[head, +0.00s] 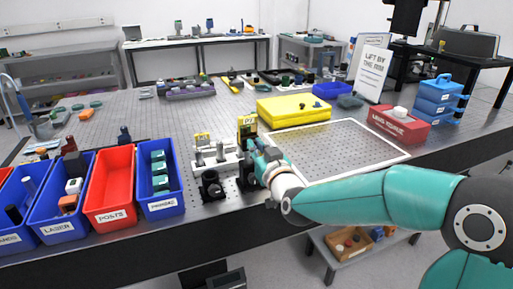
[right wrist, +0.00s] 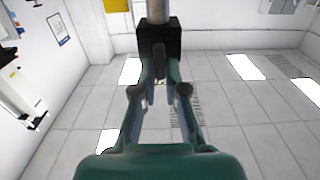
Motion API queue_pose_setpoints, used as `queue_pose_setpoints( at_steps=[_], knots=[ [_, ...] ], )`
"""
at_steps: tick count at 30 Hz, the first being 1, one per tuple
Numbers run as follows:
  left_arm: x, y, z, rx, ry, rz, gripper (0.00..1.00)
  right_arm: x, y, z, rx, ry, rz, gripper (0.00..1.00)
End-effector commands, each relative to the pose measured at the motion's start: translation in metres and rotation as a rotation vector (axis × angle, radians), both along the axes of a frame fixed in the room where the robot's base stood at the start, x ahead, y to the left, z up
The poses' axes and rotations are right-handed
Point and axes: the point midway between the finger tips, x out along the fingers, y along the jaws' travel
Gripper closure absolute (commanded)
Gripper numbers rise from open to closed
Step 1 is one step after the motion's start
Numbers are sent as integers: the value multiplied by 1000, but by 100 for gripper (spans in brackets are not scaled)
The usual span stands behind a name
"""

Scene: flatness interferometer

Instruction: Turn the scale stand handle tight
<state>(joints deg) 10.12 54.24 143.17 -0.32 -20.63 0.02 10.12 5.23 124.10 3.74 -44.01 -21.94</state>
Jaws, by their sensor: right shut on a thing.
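In the head view, my right gripper (head: 257,148) is at a dark upright stand (head: 246,178) near the front edge of the optical table. The stand has a yellow-labelled top (head: 247,124). In the right wrist view, a black block (right wrist: 174,38) sits on a pale post (right wrist: 157,10). The fingers of my right gripper (right wrist: 160,72) are closed on a small dark handle (right wrist: 159,58) at this block. The fingers hide much of the handle, so I cannot tell how tight it is. My left gripper is not in view.
A white rail with posts (head: 214,163) and a black round mount (head: 211,187) stand just left of the gripper. Blue and red bins (head: 110,190) line the front left.

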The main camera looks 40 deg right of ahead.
Motion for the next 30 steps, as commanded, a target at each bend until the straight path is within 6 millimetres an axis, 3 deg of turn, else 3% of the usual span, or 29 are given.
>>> queue_pose_setpoints(
  at_steps=[11, 30],
  knots=[
    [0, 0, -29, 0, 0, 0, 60, 0, -1, -5, 137, -36, 2, 100],
    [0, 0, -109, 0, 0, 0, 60, -2, -6, -8, 702, -171, 3, 100]
  ],
)
